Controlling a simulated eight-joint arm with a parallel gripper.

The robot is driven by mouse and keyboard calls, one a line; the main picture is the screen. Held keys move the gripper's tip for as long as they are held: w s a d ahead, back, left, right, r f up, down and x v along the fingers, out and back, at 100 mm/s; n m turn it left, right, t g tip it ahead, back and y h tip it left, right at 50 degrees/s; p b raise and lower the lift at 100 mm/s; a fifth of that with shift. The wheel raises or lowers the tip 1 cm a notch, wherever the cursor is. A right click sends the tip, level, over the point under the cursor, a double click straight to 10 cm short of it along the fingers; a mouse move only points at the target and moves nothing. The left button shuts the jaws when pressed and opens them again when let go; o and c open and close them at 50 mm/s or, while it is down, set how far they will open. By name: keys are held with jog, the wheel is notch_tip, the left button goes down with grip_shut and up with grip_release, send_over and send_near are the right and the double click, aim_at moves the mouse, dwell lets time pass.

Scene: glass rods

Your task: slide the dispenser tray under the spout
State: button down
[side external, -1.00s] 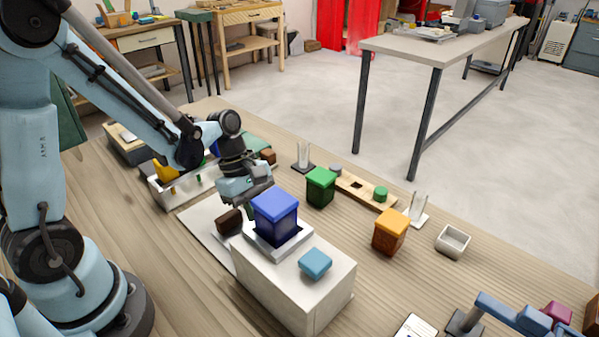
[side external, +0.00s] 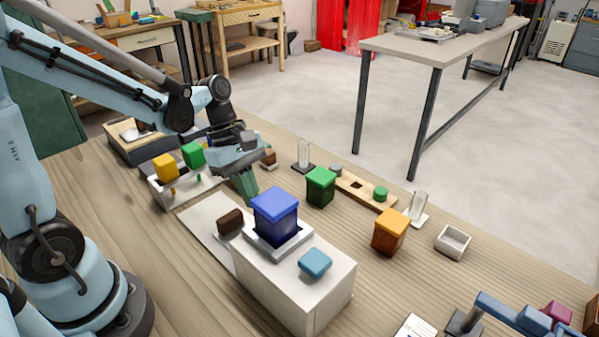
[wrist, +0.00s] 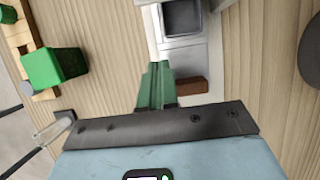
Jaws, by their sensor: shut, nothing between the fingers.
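A white dispenser-like block (side external: 290,285) stands on the table, with a dark blue lidded container (side external: 275,215) in a white holder on top. A light blue pad (side external: 315,263) lies on its near top. A brown block (side external: 230,222) sits at its left end above a flat pale strip (side external: 205,215); the brown block also shows in the wrist view (wrist: 192,86). I cannot tell for sure which part is the tray, and no spout is clearly visible. My gripper (side external: 249,193) is shut and empty, pointing down behind the brown block; its green fingers show in the wrist view (wrist: 155,105).
A green lidded container (side external: 320,187), an orange one (side external: 390,232) and a small grey open box (side external: 453,241) stand to the right. A pale rack (side external: 180,185) with yellow and green blocks is at the left. Bare table lies left of the pale strip.

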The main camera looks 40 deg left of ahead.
aim_at(238, 232)
jog(key=s+a+r, duration=0.2)
jog(key=a+r, duration=0.1)
jog(key=a, duration=0.4)
jog(key=s+a+r, duration=0.1)
jog(key=a+r, duration=0.2)
jog(key=a, duration=0.4)
jog(key=x, duration=0.9)
jog(key=shift+s+f, duration=0.15)
jog(key=shift+f, duration=0.2)
jog(key=d, duration=0.3)
jog(key=shift+d+f, duration=0.1)
jog(key=shift+d, duration=0.45)
jog(key=shift+d, duration=2.8)
jog(key=shift+a, duration=0.1)
